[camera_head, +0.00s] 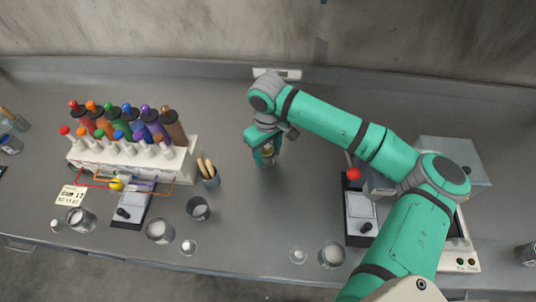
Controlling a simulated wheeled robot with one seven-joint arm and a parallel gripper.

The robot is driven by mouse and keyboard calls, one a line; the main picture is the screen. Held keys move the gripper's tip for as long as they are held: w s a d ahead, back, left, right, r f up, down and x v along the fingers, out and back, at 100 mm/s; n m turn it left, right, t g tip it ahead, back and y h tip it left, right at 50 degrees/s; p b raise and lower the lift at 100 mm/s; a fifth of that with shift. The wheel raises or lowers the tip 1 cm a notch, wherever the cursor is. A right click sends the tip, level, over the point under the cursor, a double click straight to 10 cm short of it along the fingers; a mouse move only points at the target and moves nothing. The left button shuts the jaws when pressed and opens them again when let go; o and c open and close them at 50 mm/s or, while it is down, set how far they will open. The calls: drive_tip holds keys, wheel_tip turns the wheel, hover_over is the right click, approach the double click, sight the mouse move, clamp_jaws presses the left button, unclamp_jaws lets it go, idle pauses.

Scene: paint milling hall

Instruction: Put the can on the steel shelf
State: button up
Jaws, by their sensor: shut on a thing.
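My gripper (264,158) points down over the middle of the grey bench, toward its back. It is shut on a small can (267,151), of which only a yellowish-brown part shows between the fingers. The rest of the can is hidden by the gripper, and I cannot tell whether it touches the bench. I cannot make out a steel shelf in this view.
A white rack (180,165) of coloured bottles stands at left. A holder with wooden sticks (210,175) and a dark metal cup (198,208) stand left of my gripper. Several containers line the front edge. A boxy machine (450,160) stands right, partly behind my arm. The bench around my gripper is clear.

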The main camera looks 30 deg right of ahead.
drive_tip(key=shift+f, duration=0.5)
drive_tip(key=shift+s, duration=0.1)
drive_tip(key=o, duration=0.9)
drive_tip(key=shift+f, duration=0.1)
drive_tip(key=o, duration=0.4)
